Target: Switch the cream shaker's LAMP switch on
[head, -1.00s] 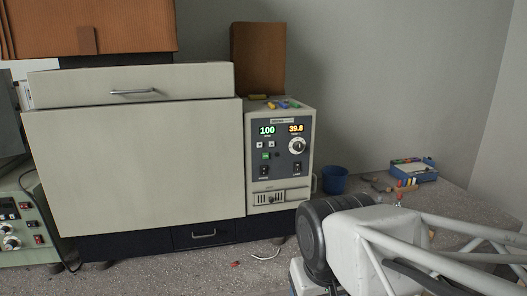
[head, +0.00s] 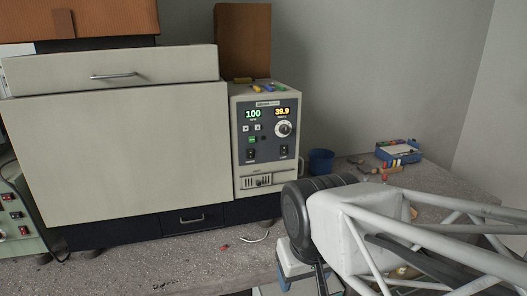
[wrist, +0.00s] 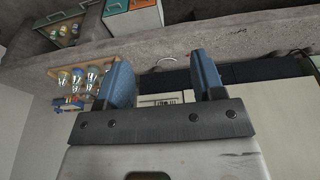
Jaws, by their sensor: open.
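The cream shaker (head: 110,140) stands on the bench at the left of the head view. Its dark control panel (head: 268,130) shows a green 100, a yellow 39.9, a round knob (head: 284,129) and small buttons. Two dark switches sit low on the panel, one at left (head: 250,155) and one at right (head: 283,152). Their labels and positions are too small to read. My gripper (wrist: 158,66) is open and empty in the wrist view, with two blue fingers apart. Part of the shaker's cream front, with a slotted vent (wrist: 165,99), shows beyond and between them.
A blue cup (head: 321,161) stands right of the shaker. Farther right are a blue box (head: 398,151) of coloured items and small loose objects. Coloured markers (head: 268,87) lie on the shaker's top. A white cable (head: 256,238) and a red bit lie on the bench in front.

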